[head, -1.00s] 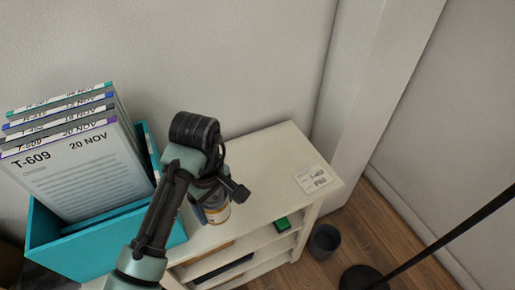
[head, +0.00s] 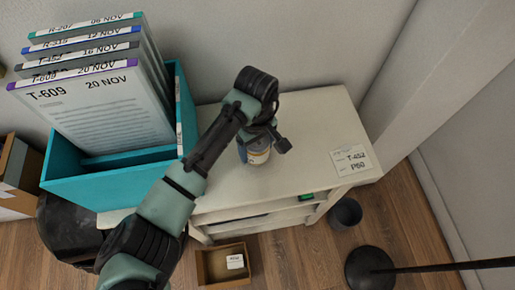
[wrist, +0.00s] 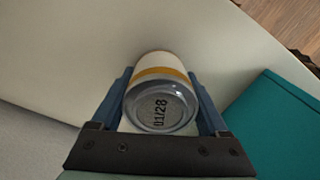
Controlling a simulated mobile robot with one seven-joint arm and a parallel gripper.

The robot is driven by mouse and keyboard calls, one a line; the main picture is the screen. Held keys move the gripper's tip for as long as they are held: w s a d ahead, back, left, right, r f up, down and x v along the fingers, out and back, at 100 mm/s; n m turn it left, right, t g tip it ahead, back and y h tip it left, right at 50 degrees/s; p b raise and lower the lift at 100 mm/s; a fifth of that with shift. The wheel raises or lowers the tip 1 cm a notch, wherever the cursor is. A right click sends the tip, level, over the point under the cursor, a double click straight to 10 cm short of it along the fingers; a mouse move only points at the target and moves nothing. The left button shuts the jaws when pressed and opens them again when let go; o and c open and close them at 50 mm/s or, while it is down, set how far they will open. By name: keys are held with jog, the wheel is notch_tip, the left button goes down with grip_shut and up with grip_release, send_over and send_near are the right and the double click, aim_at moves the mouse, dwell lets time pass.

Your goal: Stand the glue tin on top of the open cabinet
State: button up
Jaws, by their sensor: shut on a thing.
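The glue tin (wrist: 161,103) is a small can with a grey lid marked 01/28 and a white and yellow side. My gripper (wrist: 163,95) is shut on it, with one blue finger on each side. In the head view the tin (head: 257,152) shows below my gripper, over the cream top of the open cabinet (head: 305,125). It looks upright, at or very near the top. I cannot tell whether its base touches, as my arm hides part of it.
A teal box (head: 85,185) of upright document folders stands left of my arm. A label card (head: 355,159) lies at the cabinet top's right end. The shelves are open at the front. A cardboard box (head: 222,266), a dark cup (head: 345,213) and a lamp base (head: 368,268) are on the floor.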

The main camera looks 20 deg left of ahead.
jog(key=shift+f, duration=0.7)
jog(key=shift+f, duration=0.2)
jog(key=o, duration=1.5)
jog(key=shift+r, duration=0.1)
